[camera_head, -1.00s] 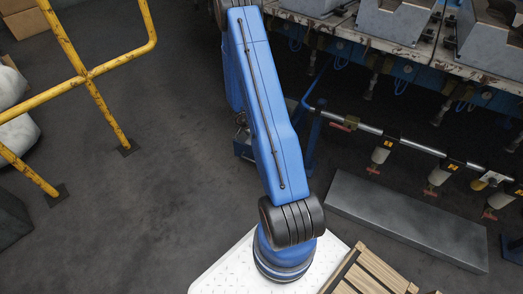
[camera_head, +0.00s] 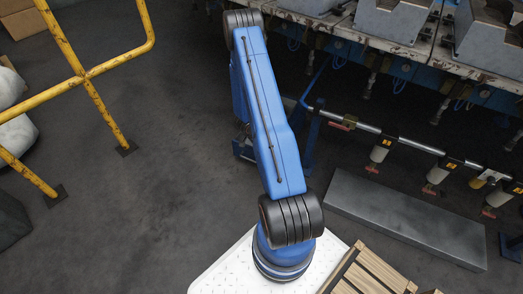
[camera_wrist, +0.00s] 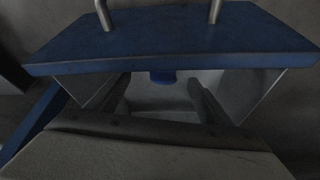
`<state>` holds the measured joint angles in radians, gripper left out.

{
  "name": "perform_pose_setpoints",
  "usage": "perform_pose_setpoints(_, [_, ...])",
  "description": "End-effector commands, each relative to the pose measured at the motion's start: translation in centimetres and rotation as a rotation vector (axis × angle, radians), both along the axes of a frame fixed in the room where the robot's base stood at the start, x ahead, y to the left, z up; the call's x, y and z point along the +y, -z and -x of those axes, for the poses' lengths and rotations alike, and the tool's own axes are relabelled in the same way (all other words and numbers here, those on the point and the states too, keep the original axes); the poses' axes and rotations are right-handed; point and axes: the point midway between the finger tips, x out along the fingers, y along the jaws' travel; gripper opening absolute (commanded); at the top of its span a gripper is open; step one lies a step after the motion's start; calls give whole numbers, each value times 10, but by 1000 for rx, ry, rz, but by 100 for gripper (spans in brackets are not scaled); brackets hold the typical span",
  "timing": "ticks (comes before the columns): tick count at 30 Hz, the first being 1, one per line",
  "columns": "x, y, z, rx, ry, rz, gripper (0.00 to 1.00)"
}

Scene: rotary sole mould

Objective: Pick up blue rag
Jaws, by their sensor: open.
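In the wrist view, my gripper (camera_wrist: 159,85) is open, with its two dark fingers apart and nothing clearly held between them. A small blue patch (camera_wrist: 162,77) shows between the fingertips, just under the edge of a blue plate; it may be the blue rag, but the dark picture does not let me tell. Most of it is hidden behind the plate. In the head view my gripper is out of sight, and I see no rag there.
The blue plate (camera_wrist: 170,35) with two metal posts spans the wrist view above a pale grey bin-like hollow (camera_wrist: 245,90). In the head view, a yellow railing (camera_head: 95,95) stands left, the mould machine (camera_head: 410,40) upper right, and a grey block (camera_head: 405,220) lower right.

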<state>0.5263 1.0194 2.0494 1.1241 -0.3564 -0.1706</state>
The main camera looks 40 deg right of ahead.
Motion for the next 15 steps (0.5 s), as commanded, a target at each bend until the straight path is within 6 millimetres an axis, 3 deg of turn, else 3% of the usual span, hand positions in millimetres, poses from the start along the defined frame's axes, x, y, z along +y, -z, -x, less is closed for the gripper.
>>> perform_pose_setpoints(9, [-17,36,2,2,1,-1,73])
perform_pose_setpoints(15, [-20,42,1,1,1,-1,73])
